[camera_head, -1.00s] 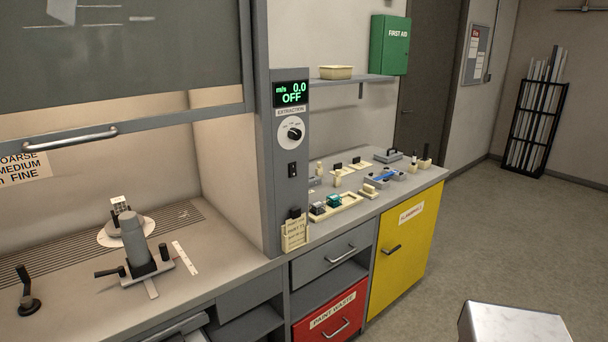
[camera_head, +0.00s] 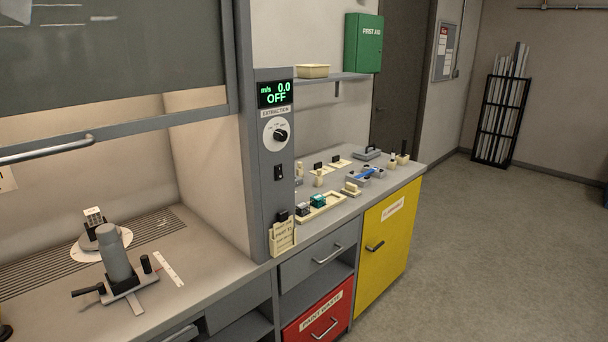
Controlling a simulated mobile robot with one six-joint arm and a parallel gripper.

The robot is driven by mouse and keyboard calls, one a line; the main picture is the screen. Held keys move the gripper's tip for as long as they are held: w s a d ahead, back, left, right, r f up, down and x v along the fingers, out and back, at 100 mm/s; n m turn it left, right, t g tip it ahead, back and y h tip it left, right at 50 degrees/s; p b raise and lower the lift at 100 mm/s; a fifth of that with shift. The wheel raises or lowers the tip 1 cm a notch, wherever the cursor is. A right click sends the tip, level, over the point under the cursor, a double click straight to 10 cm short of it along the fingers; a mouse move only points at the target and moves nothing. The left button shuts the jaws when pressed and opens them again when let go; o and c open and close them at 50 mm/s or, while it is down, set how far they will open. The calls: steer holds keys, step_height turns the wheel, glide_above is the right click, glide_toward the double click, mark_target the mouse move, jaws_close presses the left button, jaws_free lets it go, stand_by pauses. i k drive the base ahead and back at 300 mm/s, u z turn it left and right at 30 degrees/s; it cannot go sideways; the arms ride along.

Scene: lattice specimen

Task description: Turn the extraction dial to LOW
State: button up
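The extraction dial (camera_head: 280,135) is a black knob on a round white plate, set in the grey column beside the fume hood. The small print around it is too small to read surely; the knob looks tilted, not upright. Above it, the display (camera_head: 276,94) reads "m/s 0.0 OFF" in green, over an "EXTRACTION" label. Below the dial is a black rocker switch (camera_head: 279,172). My gripper is not in view.
The hood sash (camera_head: 110,70) is raised, with a grey device (camera_head: 117,262) on the hood floor. The counter right of the column holds several small items and a tray (camera_head: 322,208). A yellow cabinet (camera_head: 388,245) and red drawer (camera_head: 320,322) are below. Floor at right is clear.

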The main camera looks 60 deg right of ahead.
mark_target(280, 136)
steer(key=u, duration=0.9)
steer(key=k, duration=0.1)
steer(key=z, duration=2.5)
steer(key=k, duration=0.95)
steer(key=u, duration=0.1)
steer(key=i, duration=0.75)
